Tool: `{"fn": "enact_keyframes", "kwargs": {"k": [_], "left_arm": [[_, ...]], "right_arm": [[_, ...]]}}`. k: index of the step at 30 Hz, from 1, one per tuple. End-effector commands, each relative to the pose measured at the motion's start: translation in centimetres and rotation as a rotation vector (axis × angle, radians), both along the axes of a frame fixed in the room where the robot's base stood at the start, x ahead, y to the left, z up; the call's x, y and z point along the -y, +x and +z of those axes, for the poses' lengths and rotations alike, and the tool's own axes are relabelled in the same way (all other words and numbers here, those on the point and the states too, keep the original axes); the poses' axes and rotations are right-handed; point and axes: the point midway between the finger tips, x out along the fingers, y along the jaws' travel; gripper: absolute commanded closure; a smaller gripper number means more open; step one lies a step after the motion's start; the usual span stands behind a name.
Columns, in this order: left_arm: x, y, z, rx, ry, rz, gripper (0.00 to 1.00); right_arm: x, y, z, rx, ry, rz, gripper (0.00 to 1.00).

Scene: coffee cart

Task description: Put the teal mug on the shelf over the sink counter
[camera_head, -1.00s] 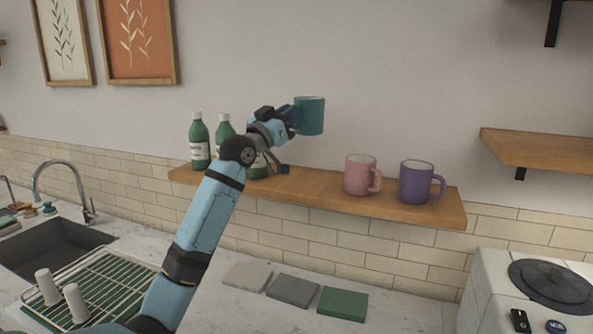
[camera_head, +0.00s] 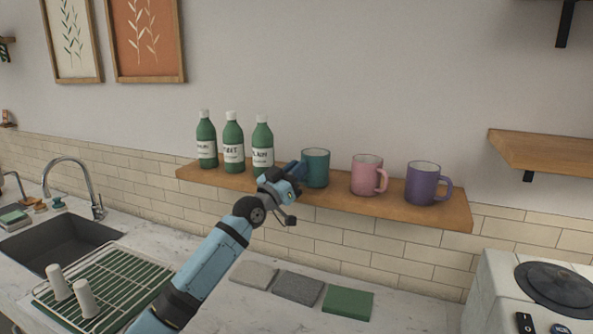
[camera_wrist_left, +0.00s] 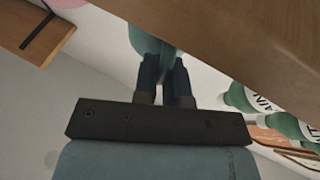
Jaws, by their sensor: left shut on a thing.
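The teal mug (camera_head: 316,168) is upright at the wooden shelf (camera_head: 400,208), between the green bottles and the pink mug. Its base appears level with the shelf top; I cannot tell for sure whether it touches. My left gripper (camera_head: 299,171) is at the mug's left side, shut on it. In the left wrist view the gripper fingers (camera_wrist_left: 163,80) close on the teal mug (camera_wrist_left: 146,42), which shows only in part, and the shelf edge (camera_wrist_left: 215,35) is close by. My right gripper is not in view.
Several green bottles, one of them (camera_head: 262,146) close left of the mug, stand on the shelf. The pink mug (camera_head: 366,174) and purple mug (camera_head: 422,184) stand to its right. Below are a drying rack (camera_head: 115,275), sink (camera_head: 70,243) and cloths (camera_head: 347,303). Open air lies above the shelf.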

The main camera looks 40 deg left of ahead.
Motion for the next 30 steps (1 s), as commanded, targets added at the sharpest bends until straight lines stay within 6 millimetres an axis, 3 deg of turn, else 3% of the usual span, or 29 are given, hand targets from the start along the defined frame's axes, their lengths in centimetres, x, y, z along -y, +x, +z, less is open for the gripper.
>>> {"fn": "enact_keyframes", "kwargs": {"k": [7,8,10,11,21,26,30], "left_arm": [[0.0,0.0,-0.4,0.002,0.000,0.000,1.00],[0.0,0.0,-0.3,0.000,0.000,0.000,0.82],[0.0,0.0,-0.3,0.000,-0.001,0.000,0.66],[0.0,0.0,-0.3,0.000,-0.001,0.000,0.63],[0.0,0.0,0.3,0.000,0.000,0.000,0.63],[-0.3,-2.3,-1.3,-0.002,0.003,0.000,0.63],[-0.7,-5.2,-2.7,-0.004,0.003,0.000,0.63]], "right_arm": [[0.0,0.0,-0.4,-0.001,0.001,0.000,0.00],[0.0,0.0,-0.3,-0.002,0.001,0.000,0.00],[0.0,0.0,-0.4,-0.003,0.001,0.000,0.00],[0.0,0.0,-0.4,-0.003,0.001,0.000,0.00],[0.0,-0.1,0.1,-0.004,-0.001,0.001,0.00],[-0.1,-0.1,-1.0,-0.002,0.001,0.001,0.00],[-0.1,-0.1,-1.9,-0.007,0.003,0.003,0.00]]}}
